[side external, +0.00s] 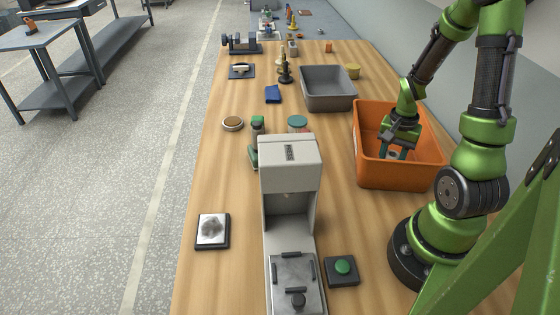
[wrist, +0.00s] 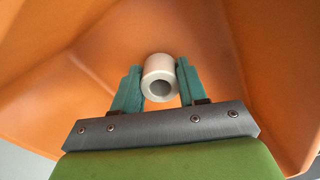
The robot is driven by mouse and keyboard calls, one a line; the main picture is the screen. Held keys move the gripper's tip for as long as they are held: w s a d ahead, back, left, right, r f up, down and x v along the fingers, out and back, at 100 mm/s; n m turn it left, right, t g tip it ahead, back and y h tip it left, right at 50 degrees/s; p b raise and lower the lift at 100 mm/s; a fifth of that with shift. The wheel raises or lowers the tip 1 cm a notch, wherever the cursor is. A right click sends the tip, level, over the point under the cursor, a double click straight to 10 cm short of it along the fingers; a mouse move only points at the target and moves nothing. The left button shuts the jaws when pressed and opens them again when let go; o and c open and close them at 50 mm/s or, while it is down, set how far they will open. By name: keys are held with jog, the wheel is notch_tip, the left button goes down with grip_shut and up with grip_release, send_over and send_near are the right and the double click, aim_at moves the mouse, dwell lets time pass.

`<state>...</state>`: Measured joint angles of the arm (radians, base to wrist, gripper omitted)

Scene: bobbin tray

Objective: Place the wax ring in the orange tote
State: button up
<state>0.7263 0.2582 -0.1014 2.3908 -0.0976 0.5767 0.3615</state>
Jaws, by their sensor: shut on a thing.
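The wax ring (wrist: 160,77) is a short off-white tube with a round hole, held between two teal fingertips in the wrist view. My gripper (wrist: 160,85) is shut on it, one finger on each side. The orange tote (side external: 400,176) stands on the right of the bench in the side view. My gripper (side external: 395,153) points down inside its walls. In the wrist view the tote's orange surfaces (wrist: 60,95) fill most of the background. I cannot tell whether the ring touches the tote's floor.
A grey bin (side external: 328,101) stands behind and left of the orange tote. A grey-white machine (side external: 291,165) stands at the front middle, with a green button box (side external: 342,270) beside it. A yellow pot (side external: 352,71) and small jars are farther back.

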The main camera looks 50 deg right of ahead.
jog(key=shift+f, duration=0.3)
jog(key=shift+f, duration=0.15)
jog(key=o, duration=1)
notch_tip(320, 180, up, 12)
jog(key=w+a+r+n+t, duration=0.1)
jog(key=a+r+n+t, duration=0.1)
jog(key=a, duration=0.6)
jog(key=w+a+r+n+t+y, duration=0.1)
jog(key=w+a+r+n+t, duration=0.1)
jog(key=a+r+n, duration=0.3)
jog(key=w+a+r+n+t+y, duration=0.1)
jog(key=a+r+n+t, duration=0.2)
jog(key=a, duration=0.7)
jog(key=shift+w+a+r+n, duration=0.15)
jog(key=shift+w+r+n, duration=0.05)
jog(key=shift+r+n, duration=0.25)
jog(key=shift+w+a+r+n, duration=0.15)
jog(key=shift+r+n, duration=0.15)
jog(key=shift+n, duration=0.15)
